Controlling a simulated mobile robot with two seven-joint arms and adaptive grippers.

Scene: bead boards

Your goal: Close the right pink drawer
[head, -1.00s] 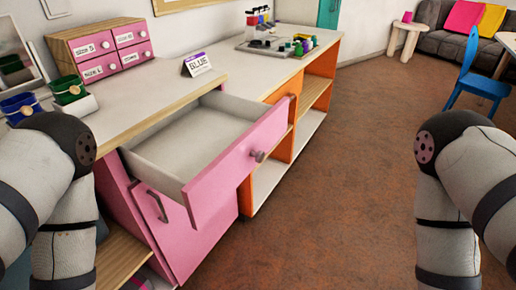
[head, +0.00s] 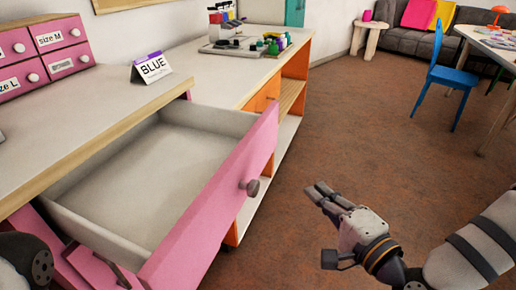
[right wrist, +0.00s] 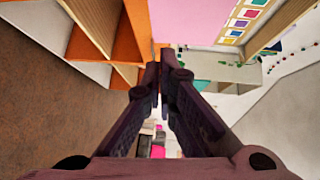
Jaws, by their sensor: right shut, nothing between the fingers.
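The pink drawer (head: 205,225) stands pulled out from the counter, with its grey knob (head: 250,186) on the front face. The inside of the drawer (head: 150,165) looks empty. My right gripper (head: 322,192) is shut and empty, to the right of the drawer front and apart from it, above the brown floor. The gripper also shows in the right wrist view (right wrist: 163,62), its two fingers close together. A pink panel (right wrist: 185,20) lies beyond the fingers there. My left gripper is not in view; only part of my left arm shows at the lower left.
Orange shelves (head: 290,95) stand beyond the drawer. The brown floor (head: 360,120) to the right is free up to a blue chair (head: 450,75).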

